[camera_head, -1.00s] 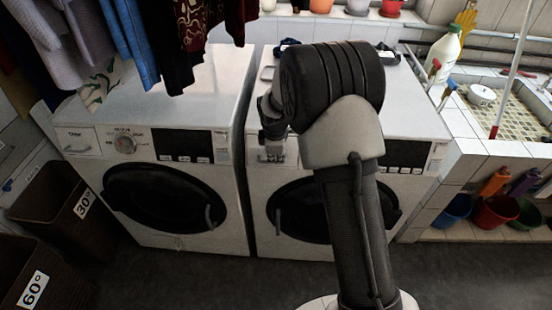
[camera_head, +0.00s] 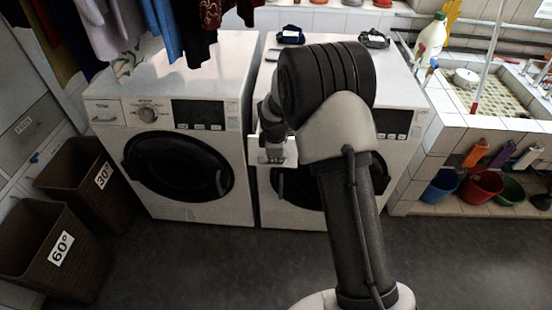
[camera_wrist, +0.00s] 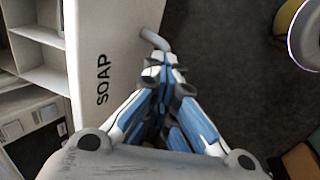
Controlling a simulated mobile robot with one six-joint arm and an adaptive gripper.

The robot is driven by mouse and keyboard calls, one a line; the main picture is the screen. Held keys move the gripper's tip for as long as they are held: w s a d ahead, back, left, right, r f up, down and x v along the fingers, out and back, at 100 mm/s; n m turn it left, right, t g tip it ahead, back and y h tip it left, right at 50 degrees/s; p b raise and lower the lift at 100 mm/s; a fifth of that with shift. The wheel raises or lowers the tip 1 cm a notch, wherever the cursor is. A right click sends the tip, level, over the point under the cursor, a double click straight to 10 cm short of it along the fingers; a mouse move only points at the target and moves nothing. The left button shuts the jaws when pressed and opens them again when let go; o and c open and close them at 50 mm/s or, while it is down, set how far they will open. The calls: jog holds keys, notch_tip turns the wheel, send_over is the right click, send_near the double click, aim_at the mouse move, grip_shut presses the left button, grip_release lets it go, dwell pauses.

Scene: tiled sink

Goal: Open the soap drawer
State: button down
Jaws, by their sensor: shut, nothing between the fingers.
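The soap drawer (camera_head: 287,151) of the right washing machine sticks out from its front in the head view. In the wrist view its white front panel (camera_wrist: 112,45) reads "SOAP", and open compartments (camera_wrist: 40,45) show behind it. The grey curved handle (camera_wrist: 154,40) juts from the panel. My gripper (camera_wrist: 165,64) is shut, with its fingertips right beside the handle; whether they are hooked behind it I cannot tell. In the head view my gripper (camera_head: 272,152) is at the drawer front, and my arm hides part of the right machine.
The left washing machine (camera_head: 245,190) stands beside the right one (camera_head: 405,95). Brown laundry baskets (camera_head: 75,235) stand at the left. A tiled sink (camera_head: 480,125) with coloured buckets (camera_head: 482,187) below is at the right. Clothes hang above. The dark floor (camera_head: 200,265) in front is clear.

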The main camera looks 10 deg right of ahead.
jog(key=shift+s+d+f, duration=0.1)
jog(key=shift+s+f, duration=0.05)
jog(key=shift+f, duration=0.25)
jog(key=c, duration=1.7)
grip_release()
jog(key=v, duration=1.2)
jog(key=shift+w+r, duration=0.2)
jog(key=shift+w, duration=0.05)
jog(key=s+r+m+t, duration=0.1)
jog(key=s+r+m, duration=0.6)
jog(key=s+r, duration=0.7)
jog(key=s+m, duration=0.2)
jog(key=s, duration=0.4)
jog(key=s+m, duration=0.3)
jog(key=s, duration=0.4)
jog(key=s+m+t, duration=0.1)
jog(key=s+m, duration=0.1)
jog(key=s, duration=0.4)
jog(key=shift+s+a+r+m+y, duration=0.15)
jog(key=shift+a+r+m+y, duration=0.15)
jog(key=shift+a+y, duration=0.1)
